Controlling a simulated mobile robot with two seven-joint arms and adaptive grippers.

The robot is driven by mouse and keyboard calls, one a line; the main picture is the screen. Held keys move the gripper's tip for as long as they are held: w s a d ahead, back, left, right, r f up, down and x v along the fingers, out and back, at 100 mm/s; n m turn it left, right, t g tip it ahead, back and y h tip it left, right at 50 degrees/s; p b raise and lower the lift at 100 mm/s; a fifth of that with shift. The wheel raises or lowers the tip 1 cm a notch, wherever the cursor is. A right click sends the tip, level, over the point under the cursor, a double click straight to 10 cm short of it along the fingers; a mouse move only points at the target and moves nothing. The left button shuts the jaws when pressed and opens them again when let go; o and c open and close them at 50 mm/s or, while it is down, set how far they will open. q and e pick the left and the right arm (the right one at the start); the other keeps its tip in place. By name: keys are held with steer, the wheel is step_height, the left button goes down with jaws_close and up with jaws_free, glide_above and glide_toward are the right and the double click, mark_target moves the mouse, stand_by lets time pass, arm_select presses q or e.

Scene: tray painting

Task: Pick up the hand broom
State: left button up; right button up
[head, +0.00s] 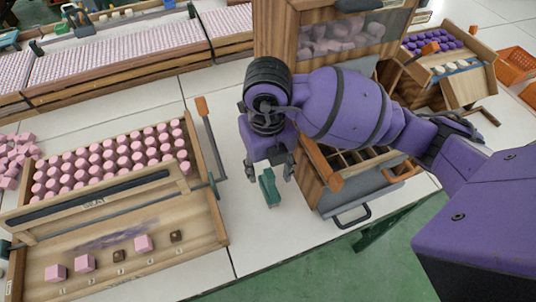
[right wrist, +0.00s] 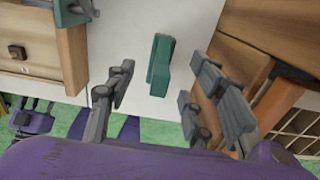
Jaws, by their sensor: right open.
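The hand broom (head: 268,187) looks like a small green block-shaped piece on the white table, between the pink-piece tray and the wooden compartment box. It also shows in the right wrist view (right wrist: 160,62), between the two fingers in the picture. My right gripper (head: 269,172) is open and points down over the broom, with one finger on each side of it. I cannot tell whether a finger touches it. In the right wrist view, a purple part of mine with dark finger-like pieces, perhaps my left gripper (right wrist: 31,108), shows small at the lower left.
A wooden tray (head: 215,235) of pink pieces stands on the left, with a long orange-tipped tool (head: 209,135) beside it. The compartment box (head: 310,182) with an orange-ended handle is close on the right. A tall wooden cabinet (head: 280,35) stands behind. Bare table lies in front of the broom.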

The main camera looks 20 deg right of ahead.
mark_target(270, 184)
steer(key=shift+s+f, duration=0.3)
steer(key=shift+f, duration=0.2)
steer(key=shift+s+f, duration=0.25)
steer(key=shift+f, duration=0.25)
step_height(270, 184, down, 4)
steer(key=shift+w+d+r, duration=0.1)
steer(key=shift+w, duration=0.05)
steer(key=shift+f, duration=0.2)
steer(key=c, duration=0.7)
jaws_close()
arm_select(q)
steer(key=shift+s, duration=0.45)
